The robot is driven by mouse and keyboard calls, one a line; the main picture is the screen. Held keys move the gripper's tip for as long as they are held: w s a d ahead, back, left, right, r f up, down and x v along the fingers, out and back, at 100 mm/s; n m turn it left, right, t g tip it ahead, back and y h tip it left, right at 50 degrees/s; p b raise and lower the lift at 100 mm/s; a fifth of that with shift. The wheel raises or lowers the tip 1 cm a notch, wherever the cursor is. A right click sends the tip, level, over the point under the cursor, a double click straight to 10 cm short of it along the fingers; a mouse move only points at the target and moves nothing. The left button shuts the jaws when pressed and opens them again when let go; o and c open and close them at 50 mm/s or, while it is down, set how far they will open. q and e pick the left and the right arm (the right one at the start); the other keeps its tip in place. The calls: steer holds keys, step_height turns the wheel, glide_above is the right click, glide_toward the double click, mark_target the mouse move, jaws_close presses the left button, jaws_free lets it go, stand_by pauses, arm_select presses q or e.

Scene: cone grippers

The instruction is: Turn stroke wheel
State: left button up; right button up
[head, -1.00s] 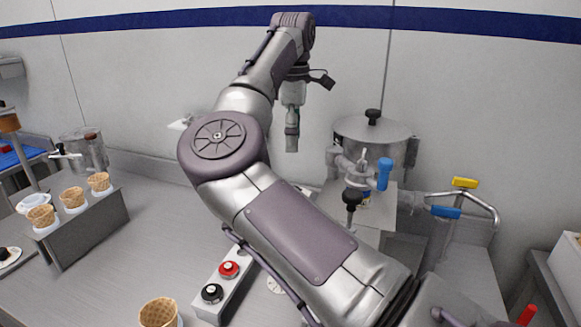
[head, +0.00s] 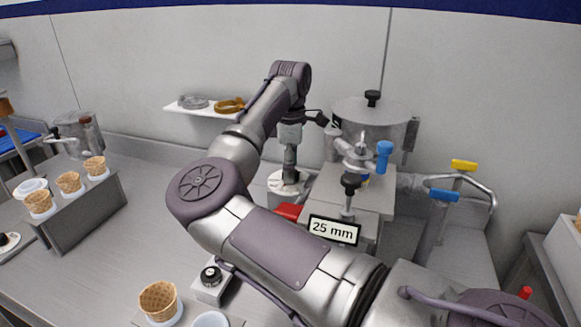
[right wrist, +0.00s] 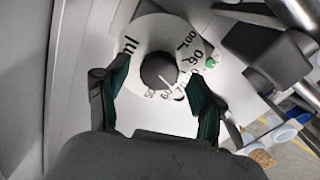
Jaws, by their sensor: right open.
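The stroke wheel is a white numbered dial (right wrist: 147,42) with a dark round knob (right wrist: 158,72) at its middle and a small green mark at its rim. In the head view, the white dial (head: 276,184) lies beside the filling machine, partly covered by my gripper. My right gripper (right wrist: 160,76) is open, with one finger on each side of the knob. I cannot tell whether the fingers touch it. In the head view, the right gripper (head: 289,180) points down at the dial. My left gripper is not in view.
A "25 mm" sign (head: 333,230) and a black-knobbed lever (head: 350,184) stand just right of the gripper. The steel hopper (head: 372,122) is behind. A black button (head: 211,275) and a waffle cone (head: 158,299) are in front.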

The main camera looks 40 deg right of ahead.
steer(key=shift+f, duration=0.35)
steer(key=c, duration=1.1)
steer(key=shift+c, duration=0.2)
steer(key=shift+n, duration=0.3)
steer(key=shift+n+b, duration=0.9)
steer(key=shift+n, duration=0.2)
steer(key=shift+n+b, duration=0.65)
steer(key=shift+n, duration=0.95)
